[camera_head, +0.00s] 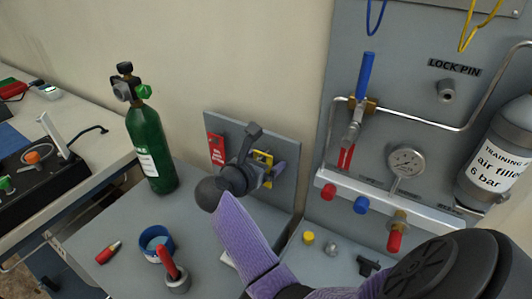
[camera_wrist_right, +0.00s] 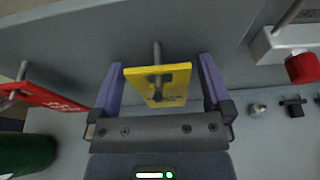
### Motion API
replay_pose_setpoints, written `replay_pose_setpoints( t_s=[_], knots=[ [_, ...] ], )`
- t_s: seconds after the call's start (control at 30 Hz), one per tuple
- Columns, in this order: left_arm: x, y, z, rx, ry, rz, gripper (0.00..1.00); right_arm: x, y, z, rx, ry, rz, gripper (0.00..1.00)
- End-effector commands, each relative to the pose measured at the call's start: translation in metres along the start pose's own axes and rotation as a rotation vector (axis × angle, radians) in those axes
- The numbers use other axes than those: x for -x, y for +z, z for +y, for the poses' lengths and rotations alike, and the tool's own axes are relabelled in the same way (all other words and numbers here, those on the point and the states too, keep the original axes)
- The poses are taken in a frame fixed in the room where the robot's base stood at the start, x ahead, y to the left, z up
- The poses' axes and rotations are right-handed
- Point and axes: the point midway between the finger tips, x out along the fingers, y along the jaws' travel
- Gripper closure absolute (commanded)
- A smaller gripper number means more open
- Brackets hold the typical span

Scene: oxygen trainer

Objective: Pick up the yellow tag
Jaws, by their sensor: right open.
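The yellow tag (camera_wrist_right: 150,82) hangs from a metal peg on a grey upright board. In the right wrist view it lies between the two fingers of my right gripper (camera_wrist_right: 160,66), with a visible gap on each side. Dark marks and a hole show on its face. In the head view the yellow tag (camera_head: 264,158) is partly hidden by my right gripper (camera_head: 266,163), which is open and close to the board. My left gripper is not in view.
A red tag (camera_head: 216,150) hangs left of the yellow one. A green cylinder (camera_head: 151,150) stands left on the table. The gauge panel (camera_head: 330,140) rises to the right.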

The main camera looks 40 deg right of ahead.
Motion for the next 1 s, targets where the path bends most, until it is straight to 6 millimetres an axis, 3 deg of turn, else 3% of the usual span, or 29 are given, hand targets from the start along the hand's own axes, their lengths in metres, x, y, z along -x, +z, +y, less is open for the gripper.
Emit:
replay_pose_setpoints(
  t_s=[0.17,0.57,1.0],
  knots=[
    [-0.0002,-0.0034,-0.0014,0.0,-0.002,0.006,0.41,0.0,0.0001,0.0001,0.0,0.001,0.0,0.02],
    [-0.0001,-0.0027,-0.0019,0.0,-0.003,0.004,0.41,0.0001,0.0002,0.0002,0.0,0.001,0.0,0.87],
    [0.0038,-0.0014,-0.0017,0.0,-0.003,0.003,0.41,0.0028,0.006,0.002,-0.001,0.001,0.0,0.88]
  ],
)
